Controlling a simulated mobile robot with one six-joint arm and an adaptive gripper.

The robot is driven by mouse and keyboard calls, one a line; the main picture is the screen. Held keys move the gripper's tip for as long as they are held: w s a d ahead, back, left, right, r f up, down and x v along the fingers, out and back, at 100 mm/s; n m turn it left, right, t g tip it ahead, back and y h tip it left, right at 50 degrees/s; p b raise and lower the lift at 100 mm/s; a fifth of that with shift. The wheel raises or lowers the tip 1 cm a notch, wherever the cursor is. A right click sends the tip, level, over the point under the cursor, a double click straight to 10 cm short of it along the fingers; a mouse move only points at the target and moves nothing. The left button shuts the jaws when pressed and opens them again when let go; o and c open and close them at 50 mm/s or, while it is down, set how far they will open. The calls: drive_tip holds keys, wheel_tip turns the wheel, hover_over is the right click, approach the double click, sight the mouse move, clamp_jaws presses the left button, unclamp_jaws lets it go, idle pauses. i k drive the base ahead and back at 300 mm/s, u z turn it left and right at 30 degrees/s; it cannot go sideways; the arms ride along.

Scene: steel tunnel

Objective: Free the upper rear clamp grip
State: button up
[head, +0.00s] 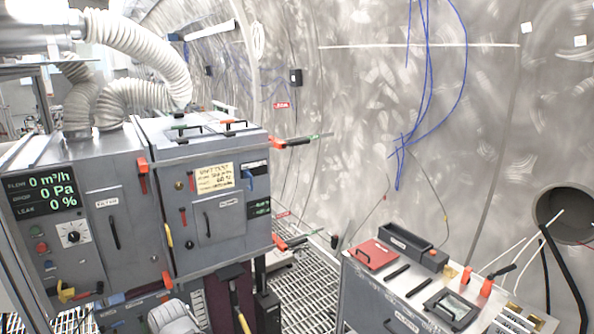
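A grey filter housing (215,235) stands at left centre. At its upper right edge, a red-orange clamp grip (277,143) with a dark rod points out to the right, toward the tunnel wall; it appears to be the upper rear one. A similar lower grip (280,242) sits below it on the same edge. Another red clamp grip (143,168) lies upright on the near seam, with an orange one (167,281) lower down. Whether the upper right clamp is tight or loose cannot be told. My gripper is not identifiable in this view.
A grey cart (365,290) at lower right carries a red-lidded box, an open tray (411,248) and tools. Grating floor (310,270) shows between housing and cart. Ribbed white hoses (140,40) run above the housing. Blue cables (425,100) hang along the curved steel wall.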

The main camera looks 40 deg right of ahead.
sight(301, 142)
drive_tip(key=z, duration=1.35)
drive_tip(key=k, duration=1.35)
drive_tip(key=u, duration=0.45)
drive_tip(key=i, duration=1.1)
drive_tip(key=u, duration=0.2)
